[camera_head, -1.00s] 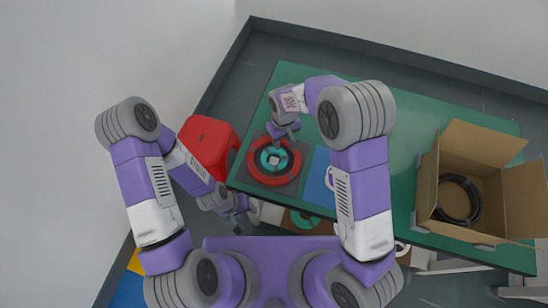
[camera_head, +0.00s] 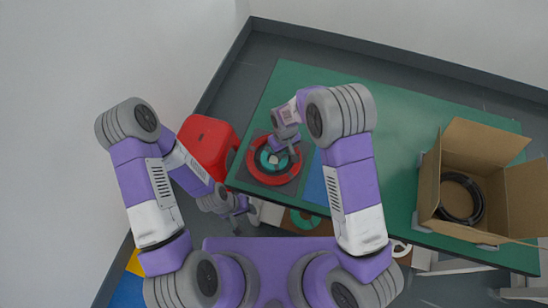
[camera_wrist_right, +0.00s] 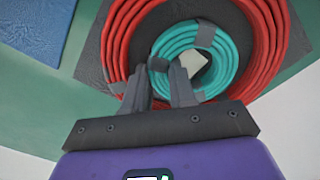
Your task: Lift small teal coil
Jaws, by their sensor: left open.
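The small teal coil (camera_head: 263,161) lies inside a larger red coil (camera_head: 258,176) on a dark square mat at the table's left end. In the right wrist view the teal coil (camera_wrist_right: 233,55) has grey tape bands and a pale block in its middle. My right gripper (camera_head: 285,148) is over the coil's far right side. In the wrist view its fingers (camera_wrist_right: 161,85) stand on either side of the teal ring's near wall; contact is not clear. My left gripper (camera_head: 241,211) is open and empty, low beside the table's front left corner.
A blue mat (camera_head: 315,186) lies right of the coils. An open cardboard box (camera_head: 450,165) with a black coil (camera_head: 443,198) stands at the table's right. A red object (camera_head: 205,145) is left of the table. The green table's middle (camera_head: 405,130) is clear.

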